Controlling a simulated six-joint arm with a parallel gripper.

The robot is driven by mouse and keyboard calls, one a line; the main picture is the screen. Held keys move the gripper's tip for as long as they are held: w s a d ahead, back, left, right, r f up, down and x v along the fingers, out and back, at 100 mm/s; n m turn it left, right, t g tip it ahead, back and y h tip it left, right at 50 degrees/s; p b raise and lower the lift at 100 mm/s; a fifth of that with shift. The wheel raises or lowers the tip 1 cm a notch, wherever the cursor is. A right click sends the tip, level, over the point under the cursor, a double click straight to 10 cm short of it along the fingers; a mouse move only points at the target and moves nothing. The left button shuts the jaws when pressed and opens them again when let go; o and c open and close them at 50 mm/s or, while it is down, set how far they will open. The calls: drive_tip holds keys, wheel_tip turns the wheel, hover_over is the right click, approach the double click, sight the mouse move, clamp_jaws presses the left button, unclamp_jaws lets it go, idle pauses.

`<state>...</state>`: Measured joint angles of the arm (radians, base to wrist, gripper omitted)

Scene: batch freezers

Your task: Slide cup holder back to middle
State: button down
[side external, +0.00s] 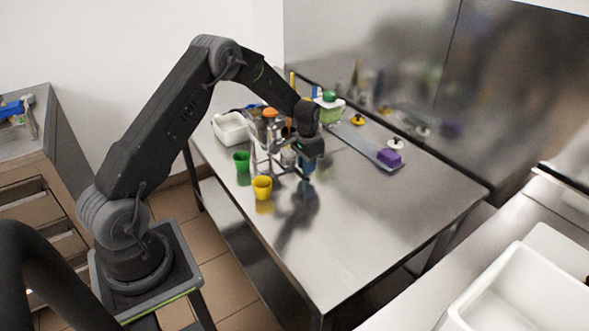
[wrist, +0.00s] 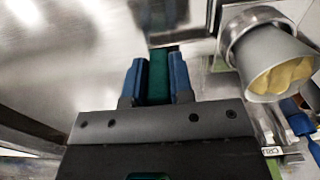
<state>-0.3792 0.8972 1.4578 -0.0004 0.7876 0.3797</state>
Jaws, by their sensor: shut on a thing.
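My gripper (side external: 307,167) is low over the steel table, at the right side of a thin metal frame (side external: 254,155) that looks like the cup holder. In the wrist view its two blue fingers (wrist: 157,80) are closed on a dark green part (wrist: 159,70). I cannot tell whether this part belongs to the holder. A grey cup with a yellowish inside (wrist: 277,68) is beside the fingers on the right, in a metallic ring (wrist: 249,20). The arm and gripper hide part of the frame in the side view.
A green cup (side external: 241,161) and a yellow cup (side external: 262,187) stand at the table's near left edge. A white tray (side external: 230,130) is behind them. A purple block (side external: 389,157) sits on a flat strip (side external: 358,141) at the back. The table's right part (side external: 400,210) is clear.

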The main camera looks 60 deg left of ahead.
drive_tip(key=shift+w, duration=2.8)
drive_tip(key=c, duration=1)
unclamp_jaws()
drive_tip(key=shift+r, duration=0.1)
wheel_tip(320, 180, up, 14)
drive_tip(key=shift+f, duration=0.2)
